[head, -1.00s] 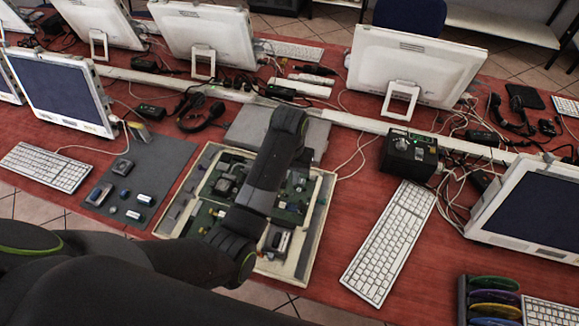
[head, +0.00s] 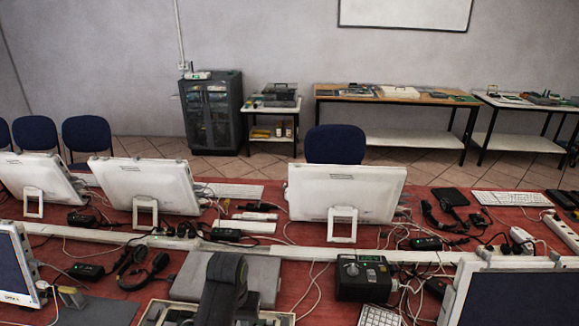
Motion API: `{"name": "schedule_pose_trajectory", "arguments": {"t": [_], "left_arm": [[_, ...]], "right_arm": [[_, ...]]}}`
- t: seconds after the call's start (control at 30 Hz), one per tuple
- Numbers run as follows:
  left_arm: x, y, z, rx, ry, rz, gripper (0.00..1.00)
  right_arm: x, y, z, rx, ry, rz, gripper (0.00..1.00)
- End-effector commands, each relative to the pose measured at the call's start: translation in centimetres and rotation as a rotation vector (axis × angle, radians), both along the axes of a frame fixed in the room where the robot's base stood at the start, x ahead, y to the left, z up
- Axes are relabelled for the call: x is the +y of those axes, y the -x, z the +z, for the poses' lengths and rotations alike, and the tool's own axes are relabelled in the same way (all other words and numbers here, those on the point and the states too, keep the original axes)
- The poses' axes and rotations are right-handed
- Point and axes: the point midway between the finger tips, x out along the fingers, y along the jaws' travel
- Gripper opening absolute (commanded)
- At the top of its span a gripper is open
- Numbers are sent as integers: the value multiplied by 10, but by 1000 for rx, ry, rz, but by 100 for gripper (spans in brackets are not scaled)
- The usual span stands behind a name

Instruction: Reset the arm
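One of my dark arm links rises at the bottom of the head view, in front of a grey closed case (head: 262,272) and an open tray (head: 280,318) whose back rim shows at the lower edge. I cannot tell which arm it belongs to. No gripper fingertips are in view. Most of the tray and its contents are cut off below the frame.
A black box (head: 364,278) stands right of the grey case. White monitors (head: 345,192) and loose cables cover the red table (head: 312,295). Headphones (head: 143,268) lie at left. Behind are a blue chair (head: 335,145), a dark cabinet (head: 211,112) and side tables (head: 395,96).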

Motion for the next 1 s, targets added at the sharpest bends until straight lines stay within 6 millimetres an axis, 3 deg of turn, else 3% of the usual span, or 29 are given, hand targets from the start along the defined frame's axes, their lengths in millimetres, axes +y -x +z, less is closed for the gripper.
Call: {"name": "schedule_pose_trajectory", "arguments": {"t": [0.2,0.4,0.6,0.7,1.0], "left_arm": [[53,59,-40,-64,-6,65,18],[101,130,-56,-148,-40,103,18],[135,198,-49,-222,-87,109,18],[144,222,-42,-247,-105,103,18],[158,273,-18,-299,-143,79,18]], "right_arm": [[0,0,0,0,0,0,36],[0,0,0,0,0,0,36],[0,0,0,0,0,0,36],[0,0,0,0,0,0,36],[0,0,0,0,0,0,36]]}}
